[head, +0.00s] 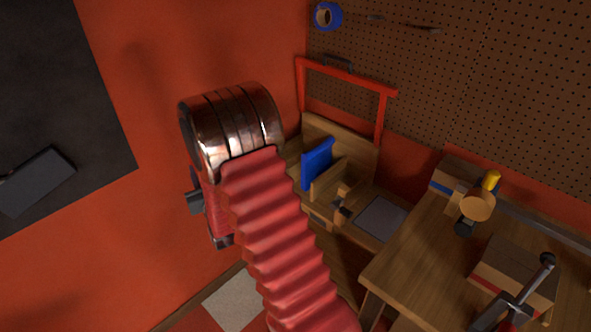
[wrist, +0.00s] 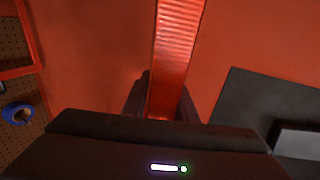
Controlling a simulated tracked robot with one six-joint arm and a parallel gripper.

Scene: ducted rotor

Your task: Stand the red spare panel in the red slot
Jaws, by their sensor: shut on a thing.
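In the wrist view my gripper (wrist: 166,98) is shut on a long red ribbed panel (wrist: 177,45), which stretches away from the fingers to the top edge of the picture. In the head view my arm hides most of the gripper, and I cannot make out the held panel for sure. A wooden rack (head: 362,158) stands low against the pegboard, right of my arm. A blue panel (head: 317,163) stands upright in it. I cannot make out a red slot; my arm covers part of the rack's left side.
A red frame (head: 345,77) rises behind the rack. A wooden bench (head: 408,262) at right carries boxes, a yellow-handled tool (head: 478,203) and a dark lever tool (head: 520,300). Blue tape (head: 327,16) hangs on the pegboard. A dark board (head: 60,85) is on the red wall at left.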

